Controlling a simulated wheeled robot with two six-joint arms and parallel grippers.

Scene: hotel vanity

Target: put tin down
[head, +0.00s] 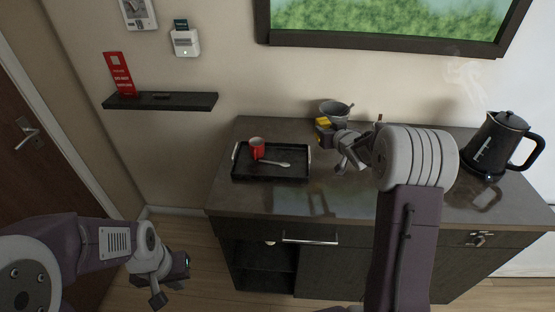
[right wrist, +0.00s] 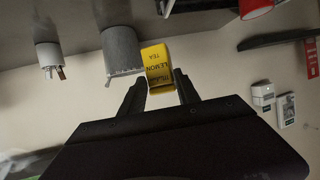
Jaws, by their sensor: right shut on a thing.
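The yellow tin (head: 323,123) is held by my right gripper (head: 336,142) over the back of the vanity top, just left of and in front of a grey cup (head: 334,107). In the right wrist view the tin (right wrist: 157,66), lettered "lemon tea", sits between the two dark fingers (right wrist: 160,92). I cannot tell whether its base touches the counter. My left gripper (head: 171,279) is empty, low in front of the vanity at the left, with its fingers apart.
A black tray (head: 272,174) with a red cup (head: 257,148) and a spoon (head: 273,163) lies left of the tin. A steaming black kettle (head: 499,145) stands at the right. A wall shelf (head: 160,101) is at the left. The counter's front middle is bare.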

